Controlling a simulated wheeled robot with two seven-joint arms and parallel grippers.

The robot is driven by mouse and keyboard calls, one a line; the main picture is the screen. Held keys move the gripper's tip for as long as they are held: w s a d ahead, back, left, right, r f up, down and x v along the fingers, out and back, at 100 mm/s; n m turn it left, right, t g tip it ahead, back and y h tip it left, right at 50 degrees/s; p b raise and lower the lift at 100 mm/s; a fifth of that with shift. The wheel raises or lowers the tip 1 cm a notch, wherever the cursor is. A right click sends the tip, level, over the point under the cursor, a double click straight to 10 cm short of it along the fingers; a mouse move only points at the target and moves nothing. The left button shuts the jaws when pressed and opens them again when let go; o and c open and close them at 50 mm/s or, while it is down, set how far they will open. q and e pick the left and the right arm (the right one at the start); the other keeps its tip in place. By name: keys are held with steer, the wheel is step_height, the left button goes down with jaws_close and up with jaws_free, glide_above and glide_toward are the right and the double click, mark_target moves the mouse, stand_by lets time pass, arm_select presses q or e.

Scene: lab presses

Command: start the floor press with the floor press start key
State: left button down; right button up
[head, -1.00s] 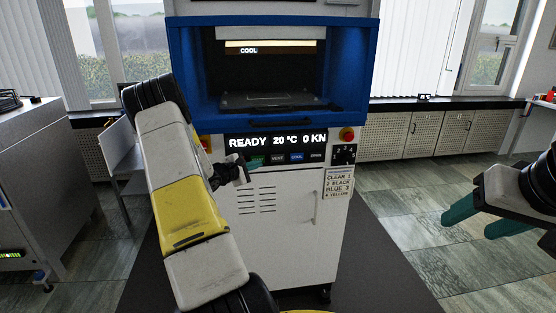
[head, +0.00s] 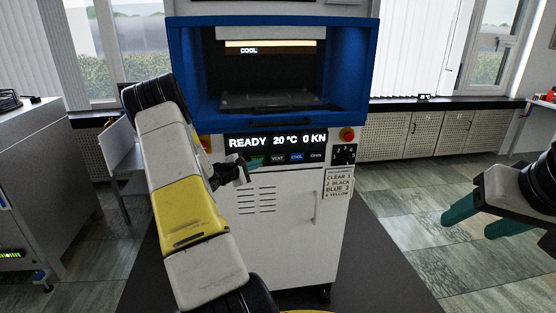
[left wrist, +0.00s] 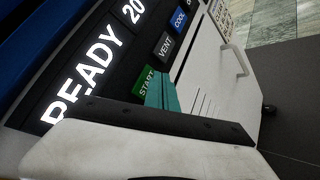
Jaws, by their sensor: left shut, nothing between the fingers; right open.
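The floor press (head: 300,215) stands ahead, a white cabinet with a blue-framed opening on top. Its display (head: 277,142) reads READY, 20 °C, 0 KN. In the left wrist view the green START key (left wrist: 146,82) sits at the end of the key row, beside VENT. My left gripper (left wrist: 162,92) is shut and empty. Its teal fingertips are right by the START key; whether they touch it I cannot tell. In the head view the left gripper (head: 247,167) is at the key row and partly covers that key. My right gripper (head: 465,222) is open and empty, away from the press.
VENT (head: 277,159), a lit blue COOL key (head: 297,157) and OPEN (head: 316,156) continue the row. A red knob (head: 347,134) and a label sheet (head: 338,183) are at the right. A grey cabinet (head: 45,190) stands left. Floor at right is free.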

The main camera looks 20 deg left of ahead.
arm_select(q)
steer(key=shift+w, duration=0.1)
steer(key=shift+w+a, duration=0.2)
steer(key=shift+w, duration=0.05)
